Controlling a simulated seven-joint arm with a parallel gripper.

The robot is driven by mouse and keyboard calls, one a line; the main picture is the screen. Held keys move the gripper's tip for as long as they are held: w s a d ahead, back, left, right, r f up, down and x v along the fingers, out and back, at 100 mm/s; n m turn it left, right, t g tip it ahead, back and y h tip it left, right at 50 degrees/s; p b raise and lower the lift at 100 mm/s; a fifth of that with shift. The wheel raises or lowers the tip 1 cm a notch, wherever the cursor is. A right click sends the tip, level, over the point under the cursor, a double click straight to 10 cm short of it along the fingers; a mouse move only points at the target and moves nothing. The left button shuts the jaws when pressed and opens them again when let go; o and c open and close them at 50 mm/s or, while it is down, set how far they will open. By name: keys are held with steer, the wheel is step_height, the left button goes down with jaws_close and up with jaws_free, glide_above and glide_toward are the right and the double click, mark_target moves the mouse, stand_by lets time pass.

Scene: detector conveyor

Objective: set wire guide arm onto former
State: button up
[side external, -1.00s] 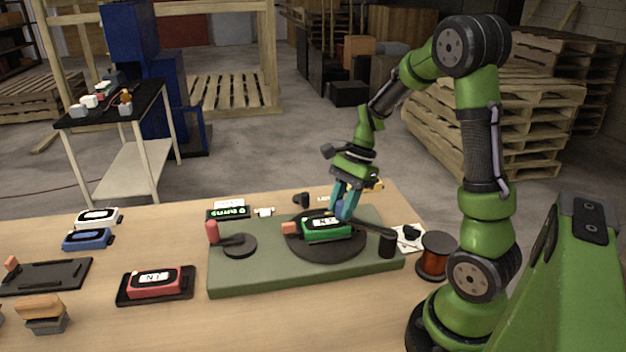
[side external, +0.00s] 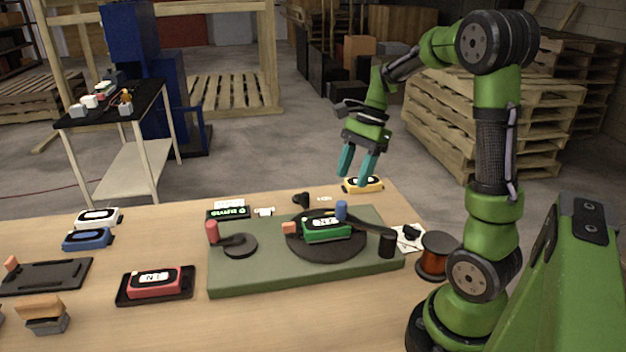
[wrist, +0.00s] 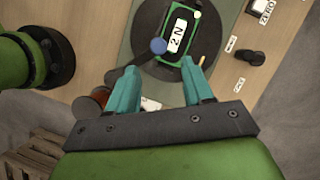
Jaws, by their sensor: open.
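The wire guide arm (side external: 368,231) is a black bar with a blue knob (side external: 341,210) at its inner end and a thick black pivot (side external: 387,245) at its outer end. Its blue-knobbed end is at the edge of the green former (side external: 326,229), which lies on a round black turntable (side external: 300,249). I cannot tell whether it touches the former. In the wrist view the blue knob (wrist: 158,46) sits beside the former (wrist: 178,35), labelled 2 N. My gripper (side external: 357,181) is open and empty, raised above and behind the turntable, clear of the knob.
The turntable stands on a green base (side external: 240,283) with a red-handled crank (side external: 212,232). A copper wire spool (side external: 436,256) is at the right. A yellow former (side external: 362,185) lies at the back, a red one (side external: 155,283) front left. The left front table is partly bare.

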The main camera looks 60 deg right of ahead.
steer(key=v, duration=0.8)
steer(key=shift+d+r, duration=0.2)
steer(key=shift+r, duration=0.1)
steer(key=s+a+f+n+t+h, duration=0.1)
steer(key=s+a+n+t, duration=0.1)
steer(key=a+n, duration=0.6)
steer(key=s+a+f+n+t+h, duration=0.1)
steer(key=s+a+n+t, duration=0.2)
steer(key=a+n, duration=0.6)
steer(key=a+t, duration=0.1)
steer(key=a, duration=0.4)
